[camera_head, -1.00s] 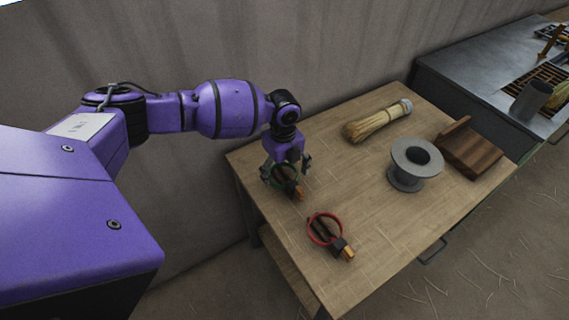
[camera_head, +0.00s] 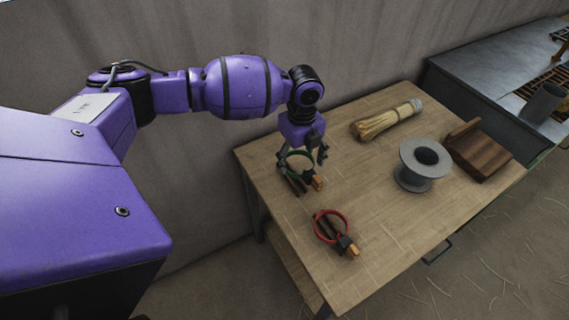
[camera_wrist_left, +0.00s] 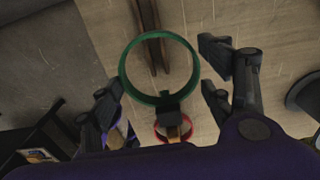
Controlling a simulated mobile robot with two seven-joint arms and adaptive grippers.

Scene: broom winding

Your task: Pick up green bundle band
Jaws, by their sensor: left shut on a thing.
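The green bundle band (camera_head: 289,155) is a green ring with a dark buckle and an orange tip. It hangs at my left gripper (camera_head: 303,160), just above the near left part of the table. In the left wrist view the green band (camera_wrist_left: 126,80) shows as a large ring ahead of my left gripper (camera_wrist_left: 165,95), its buckle between the spread fingers. My left gripper is shut on it, though the exact contact is hard to see. A dark brown wooden piece (camera_head: 297,186) lies below the band. My right gripper is not in view.
A red band (camera_head: 317,228) with a dark buckle lies nearer the table's front edge. A straw bundle (camera_head: 380,124), a grey spool (camera_head: 420,181) and a brown wooden block (camera_head: 482,155) stand on the wooden table (camera_head: 375,215). A metal bench is at the right.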

